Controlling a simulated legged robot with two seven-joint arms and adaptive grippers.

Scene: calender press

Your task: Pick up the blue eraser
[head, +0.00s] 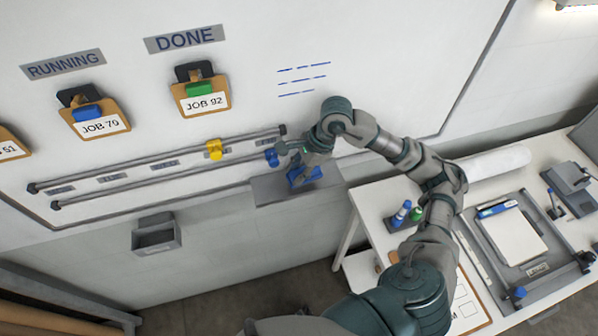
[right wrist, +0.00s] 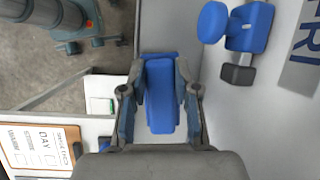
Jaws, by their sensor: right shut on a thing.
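The blue eraser (head: 306,176) is a blue block at the grey ledge on the whiteboard. My right gripper (head: 298,168) is over it and shut on it. In the right wrist view the eraser (right wrist: 160,97) lies lengthwise between the two fingers of my right gripper (right wrist: 158,88), one finger on each side. Whether the eraser still touches the ledge I cannot tell. My left gripper is out of view.
The grey ledge (head: 265,188) juts from the board. Two rails carry a yellow slider (head: 214,149) and a blue slider (head: 271,158) just left of my gripper. A white table (head: 375,203) at right holds markers and a press. A small grey bin (head: 156,238) hangs lower left.

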